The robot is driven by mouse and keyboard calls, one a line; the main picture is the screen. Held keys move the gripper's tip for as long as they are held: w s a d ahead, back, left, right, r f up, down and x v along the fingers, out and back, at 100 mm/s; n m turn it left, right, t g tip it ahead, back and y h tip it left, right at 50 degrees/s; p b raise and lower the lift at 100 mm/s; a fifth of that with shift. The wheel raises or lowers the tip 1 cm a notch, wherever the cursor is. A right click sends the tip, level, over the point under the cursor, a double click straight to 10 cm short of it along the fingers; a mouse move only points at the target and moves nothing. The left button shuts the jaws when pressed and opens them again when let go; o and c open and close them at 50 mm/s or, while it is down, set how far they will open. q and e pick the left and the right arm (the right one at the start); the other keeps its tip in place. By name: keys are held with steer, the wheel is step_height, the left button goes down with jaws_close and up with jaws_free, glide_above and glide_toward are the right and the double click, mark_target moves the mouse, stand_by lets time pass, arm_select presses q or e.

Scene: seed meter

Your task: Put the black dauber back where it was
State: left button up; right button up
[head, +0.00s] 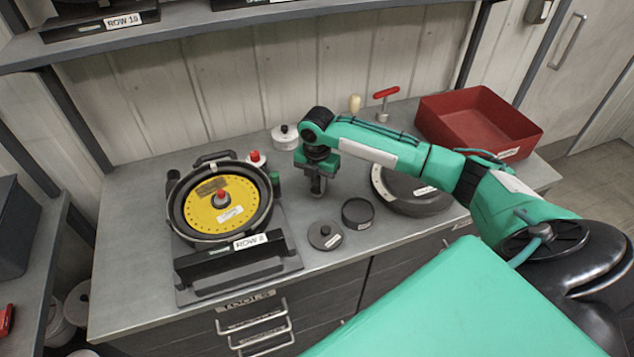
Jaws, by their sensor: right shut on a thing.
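My right gripper (318,187) points down over the middle of the table, to the right of the seed meter with the yellow disc (209,209). It is shut on a small dark thing that its fingers mostly hide; I cannot tell for sure whether this is the black dauber. A small black upright piece (173,177) shows at the left edge of the meter, and I cannot make out what it is. A green piece (275,178) and a red-topped white piece (256,160) stand at the meter's right rear. My left gripper is not in view.
A dark open pot (357,213) and a dark knobbed lid (324,236) lie just in front of my right gripper. A white lidded jar (285,136) stands behind it. A dark round part (415,198) and a red bin (478,118) are to the right.

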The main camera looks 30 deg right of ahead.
steer(key=shift+f, duration=0.6)
steer(key=shift+f, duration=0.1)
steer(key=o, duration=1)
step_height(320, 180, up, 11)
steer(key=b, duration=0.3)
steer(key=shift+f, duration=0.15)
steer(key=shift+r, duration=0.8)
steer(key=shift+f, duration=0.1)
